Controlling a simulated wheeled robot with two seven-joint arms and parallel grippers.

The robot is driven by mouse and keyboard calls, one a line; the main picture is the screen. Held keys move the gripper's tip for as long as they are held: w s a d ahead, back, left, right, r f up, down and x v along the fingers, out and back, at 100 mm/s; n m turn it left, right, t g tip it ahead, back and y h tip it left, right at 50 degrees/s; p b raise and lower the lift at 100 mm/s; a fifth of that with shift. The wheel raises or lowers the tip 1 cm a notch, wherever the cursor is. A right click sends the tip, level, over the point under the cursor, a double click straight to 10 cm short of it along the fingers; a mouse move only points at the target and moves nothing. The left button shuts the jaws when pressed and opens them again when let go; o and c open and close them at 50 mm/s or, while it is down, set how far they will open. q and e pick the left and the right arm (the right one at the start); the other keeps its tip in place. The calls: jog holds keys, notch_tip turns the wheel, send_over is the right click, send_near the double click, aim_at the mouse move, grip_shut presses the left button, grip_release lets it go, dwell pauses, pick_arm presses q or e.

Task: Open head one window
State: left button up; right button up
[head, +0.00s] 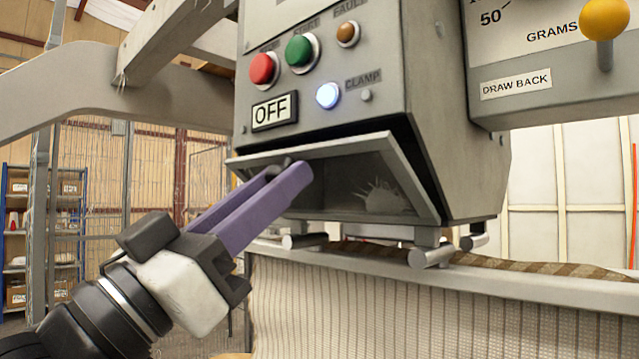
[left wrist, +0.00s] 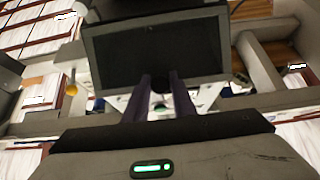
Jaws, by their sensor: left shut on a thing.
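The head one window (head: 408,165) is a framed see-through panel at the bottom of the grey head box (head: 400,75). It leans out from the box, with a dark gap along its right side. My left gripper (head: 290,171), with purple fingers, reaches it from the lower left. It is shut on the window's small dark knob, partly hidden behind the fingers. In the left wrist view the window (left wrist: 155,50) is a dark rectangle ahead of my left gripper (left wrist: 162,82), and the dark knob shows between the fingertips. My right gripper is in neither view.
A scale unit (head: 515,82) with a yellow knob (head: 604,18) is at right. Metal clamp bars (head: 431,257) sit below the window.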

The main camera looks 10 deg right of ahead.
pick_arm(q)
jog(key=shift+w+d+f, duration=0.15)
jog(key=shift+f, duration=0.2)
jog(key=f+b, duration=0.1)
jog(key=f, duration=0.1)
jog(key=f+b, duration=0.1)
jog(key=f, duration=0.1)
jog(key=shift+s+a+b, duration=0.25)
jog(key=shift+a+b, duration=0.05)
jog(key=shift+r, duration=0.1)
jog(key=shift+d+f+b, duration=0.1)
jog(key=shift+f+b, duration=0.8)
jog(key=shift+f, duration=0.5)
jog(key=shift+c, duration=0.3)
